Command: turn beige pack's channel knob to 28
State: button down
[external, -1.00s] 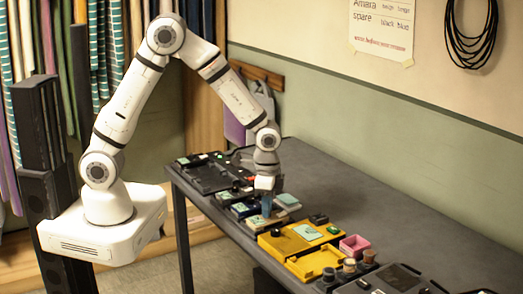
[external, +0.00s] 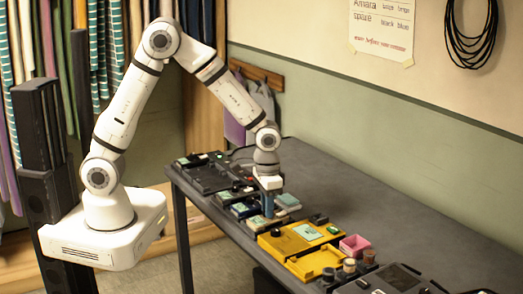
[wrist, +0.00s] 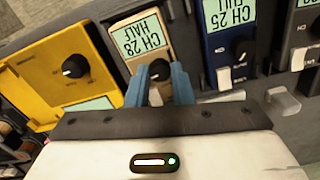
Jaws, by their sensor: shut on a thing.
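The beige pack (wrist: 150,48) stands between a yellow pack and a blue pack in the wrist view. The fingers partly hide the knob and the pack's lower part. In the external view, my gripper (external: 267,208) points down at the row of packs, and little of the beige pack shows.
The blue pack (wrist: 222,50) shows CH 25, with its own knob close by. The yellow pack (wrist: 48,82) is on the other side. A pink box (external: 354,245) and small pots stand farther along. The table (external: 400,225) is clear towards the wall.

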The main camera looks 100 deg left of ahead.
dwell(0.3)
jog(key=c, duration=1.3)
grip_release()
jog(key=shift+o, duration=0.2)
jog(key=shift+r, duration=0.1)
notch_tip(320, 180, up, 7)
jog(key=shift+r, duration=0.3)
